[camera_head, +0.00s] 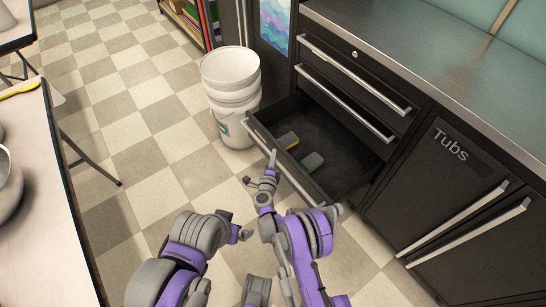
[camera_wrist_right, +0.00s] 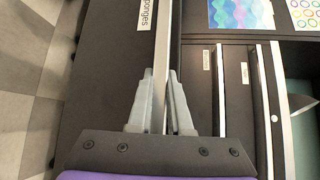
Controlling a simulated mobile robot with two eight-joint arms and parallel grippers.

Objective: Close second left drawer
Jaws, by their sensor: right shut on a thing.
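The open drawer (camera_head: 345,165) is the lowest of a stack of drawers in the dark cabinet and is pulled well out. The drawer front (camera_wrist_right: 112,75) there carries a "Sponges" label.
Two shut drawers, the upper (camera_head: 350,70) and lower (camera_head: 345,105), sit above the open one. White buckets (camera_head: 230,95) stand close beside the drawer's left end. A "Tubs" cupboard (camera_head: 440,185) is at the right. A table (camera_head: 40,200) stands at the left, with clear tiled floor between.

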